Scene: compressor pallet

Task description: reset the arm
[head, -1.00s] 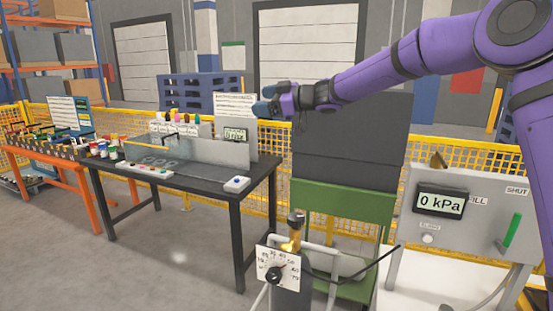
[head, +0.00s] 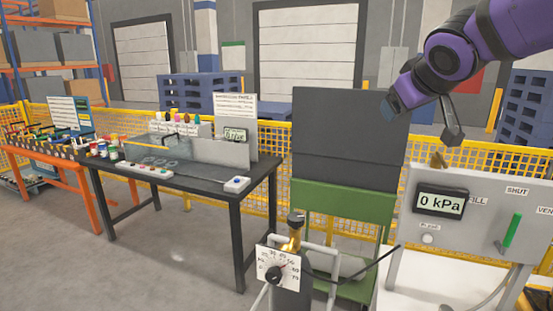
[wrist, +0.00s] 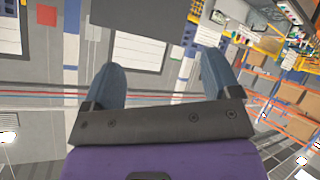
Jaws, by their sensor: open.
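My purple arm is folded at the upper right of the head view. My gripper (head: 392,106) shows there partly, with a blue finger in front of the right edge of a dark grey box. In the wrist view my gripper (wrist: 162,78) is open, its two blue-grey fingers wide apart with nothing between them. Beyond the fingers are a grey wall and pale shutter doors, tilted in the picture.
A panel with a "0 kPa" display (head: 440,202) and a green handle (head: 511,230) stands below my arm. A dial gauge (head: 277,272) is at the front. The dark box (head: 345,140) sits on a green stand (head: 340,215). A black workbench (head: 205,190) stands left.

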